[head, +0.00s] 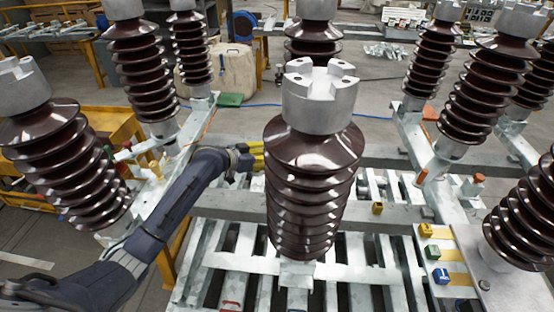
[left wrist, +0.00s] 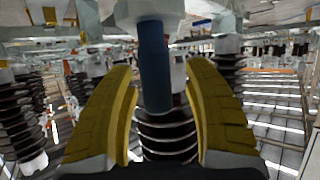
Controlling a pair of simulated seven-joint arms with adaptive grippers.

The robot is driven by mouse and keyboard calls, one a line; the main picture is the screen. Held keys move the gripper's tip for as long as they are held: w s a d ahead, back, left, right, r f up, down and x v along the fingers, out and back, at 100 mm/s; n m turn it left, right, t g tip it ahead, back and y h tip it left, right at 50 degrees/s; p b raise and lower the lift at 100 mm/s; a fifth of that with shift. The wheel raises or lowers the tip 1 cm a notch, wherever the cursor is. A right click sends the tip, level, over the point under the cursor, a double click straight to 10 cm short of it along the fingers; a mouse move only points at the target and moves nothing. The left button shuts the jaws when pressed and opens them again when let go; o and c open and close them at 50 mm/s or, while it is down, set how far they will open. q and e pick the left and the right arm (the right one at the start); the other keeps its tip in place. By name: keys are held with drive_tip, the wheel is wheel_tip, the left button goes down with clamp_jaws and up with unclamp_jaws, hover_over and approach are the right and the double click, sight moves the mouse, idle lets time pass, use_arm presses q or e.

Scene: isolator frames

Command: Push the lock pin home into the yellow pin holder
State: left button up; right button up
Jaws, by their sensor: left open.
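My left gripper (head: 257,155) reaches in from the left, behind the big central insulator. In the left wrist view its two yellow fingers (left wrist: 163,115) stand wide apart. A dark blue rod (left wrist: 153,65) shows between them below a grey metal fitting; I cannot tell whether it is the lock pin or whether the fingers touch it. In the head view a small yellow block (head: 425,230) sits on the plate at right, and another yellow piece (head: 377,208) sits on the beam. I cannot tell which is the pin holder. My right gripper is not in view.
The brown central insulator (head: 305,185) hides part of the space beside my left gripper. More insulators stand left and right. A green block (head: 432,252) and a blue block (head: 441,276) sit near the yellow one. Slatted grey metalwork (head: 345,273) lies below.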

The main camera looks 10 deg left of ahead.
use_arm(q)
drive_tip(key=shift+x, duration=1.3)
clamp_jaws()
